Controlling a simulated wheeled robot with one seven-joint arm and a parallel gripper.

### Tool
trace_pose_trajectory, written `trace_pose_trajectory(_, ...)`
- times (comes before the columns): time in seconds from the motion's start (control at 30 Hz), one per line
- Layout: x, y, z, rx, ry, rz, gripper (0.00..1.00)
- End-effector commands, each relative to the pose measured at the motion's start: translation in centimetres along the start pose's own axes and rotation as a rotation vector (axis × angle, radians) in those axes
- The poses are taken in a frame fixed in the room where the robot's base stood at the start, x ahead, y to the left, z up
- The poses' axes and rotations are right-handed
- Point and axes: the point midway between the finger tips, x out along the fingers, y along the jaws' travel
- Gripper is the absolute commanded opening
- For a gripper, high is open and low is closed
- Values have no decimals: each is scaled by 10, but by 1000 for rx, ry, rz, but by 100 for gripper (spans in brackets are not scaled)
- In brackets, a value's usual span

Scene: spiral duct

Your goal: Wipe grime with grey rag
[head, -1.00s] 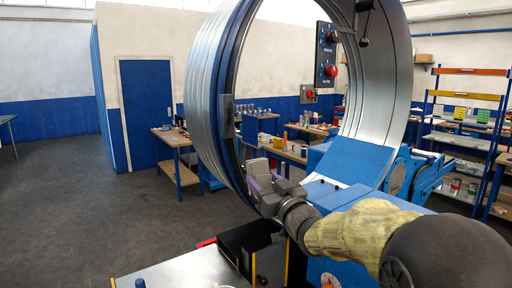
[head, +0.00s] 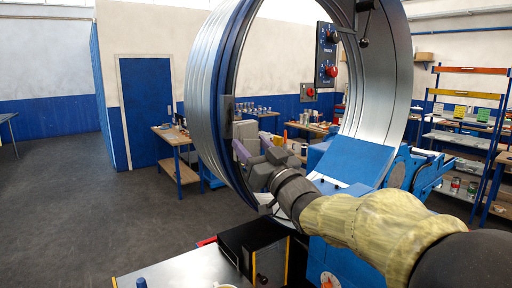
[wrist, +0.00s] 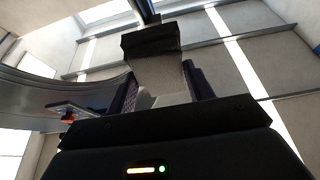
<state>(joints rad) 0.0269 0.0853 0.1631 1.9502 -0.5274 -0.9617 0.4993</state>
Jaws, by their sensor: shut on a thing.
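My gripper (head: 255,150) shows in the head view in front of the ring's open mouth, near the left rim, with its purple fingers spread apart. In the wrist view my gripper (wrist: 160,88) has a finger on each side of a grey piece (wrist: 158,76) with a dark flat end; it is shut on this piece, which I take to be the grey rag. The large spiral duct (head: 206,100) is a ribbed metal ring standing upright. I cannot make out grime on it. Whether the rag touches the duct cannot be told.
A dark-topped bench (head: 185,268) stands at the front. Workbenches and a shelf rack (head: 468,97) stand behind. The floor at left is clear.

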Motion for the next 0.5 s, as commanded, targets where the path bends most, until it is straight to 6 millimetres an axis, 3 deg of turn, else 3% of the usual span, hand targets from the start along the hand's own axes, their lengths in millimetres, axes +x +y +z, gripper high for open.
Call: trace_pose_trajectory(0.5,42,0,16,2,-1,-1,34)
